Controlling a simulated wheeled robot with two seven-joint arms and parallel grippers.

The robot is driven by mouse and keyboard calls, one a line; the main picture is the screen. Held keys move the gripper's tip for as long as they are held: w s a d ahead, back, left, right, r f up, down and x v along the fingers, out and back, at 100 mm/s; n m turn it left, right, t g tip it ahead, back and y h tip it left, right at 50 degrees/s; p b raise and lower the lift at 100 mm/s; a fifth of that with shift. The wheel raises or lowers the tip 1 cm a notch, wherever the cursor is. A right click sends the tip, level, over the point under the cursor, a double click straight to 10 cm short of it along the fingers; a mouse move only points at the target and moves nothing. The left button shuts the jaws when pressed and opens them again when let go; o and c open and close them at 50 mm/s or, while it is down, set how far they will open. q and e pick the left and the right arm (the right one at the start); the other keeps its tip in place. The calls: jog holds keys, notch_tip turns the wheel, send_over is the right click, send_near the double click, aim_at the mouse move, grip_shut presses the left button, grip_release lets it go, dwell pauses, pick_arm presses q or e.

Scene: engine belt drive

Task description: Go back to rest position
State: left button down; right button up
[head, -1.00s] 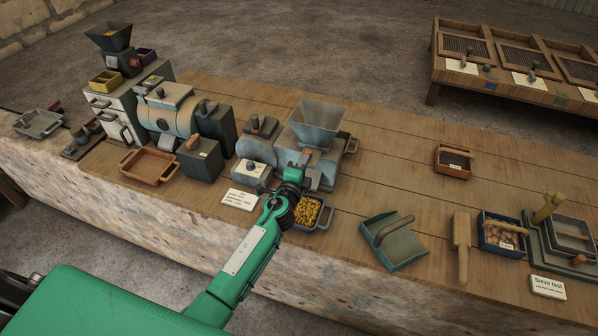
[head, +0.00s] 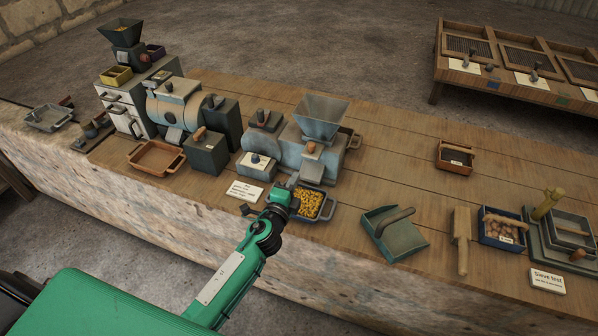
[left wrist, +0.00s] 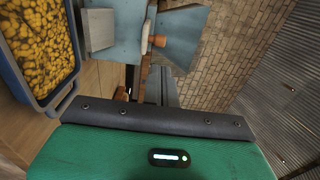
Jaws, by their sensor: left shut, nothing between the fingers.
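My left gripper (head: 279,197) is at the end of the green arm that comes in from the lower left. It is shut with nothing held, above the bench's front edge, at the left side of a dark blue tray of yellow grains (head: 327,212). The tray also shows in the left wrist view (left wrist: 72,98), at upper left. The blue-grey mill with a hopper (head: 321,119) stands just behind the gripper, apart from it. In the left wrist view the green hand housing fills the bottom, and the fingertips are hidden. My right gripper is out of view.
A white label card (head: 244,191) lies left of the gripper. More machines and a brown tray (head: 151,171) stand left. The floor before the bench is clear.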

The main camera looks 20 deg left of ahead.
pick_arm(q)
jog(key=s+a+f+n+g+y, duration=0.2)
jog(key=s+a+n+g, duration=0.1)
jog(key=s+n, duration=0.4)
jog(key=s+a+f+n+g+y, duration=0.25)
jog(key=s+n+g, duration=0.2)
jog(key=s, duration=0.45)
jog(key=s+d+n+g+h, duration=0.2)
jog(key=s+g, duration=0.1)
jog(key=s, duration=0.7)
jog(key=s+d+n+g+h, duration=0.2)
jog(key=s+n+g, duration=0.15)
jog(key=s, duration=0.55)
notch_tip(320, 180, down, 30)
jog(key=g, duration=0.2)
jog(key=s+a+f, duration=0.2)
jog(key=s+f, duration=0.8)
jog(key=s+a+f+m+g, duration=0.1)
jog(key=s+f, duration=0.8)
jog(key=f, duration=0.1)
jog(key=shift+s+a+f, duration=0.3)
jog(key=shift+s+a, duration=0.05)
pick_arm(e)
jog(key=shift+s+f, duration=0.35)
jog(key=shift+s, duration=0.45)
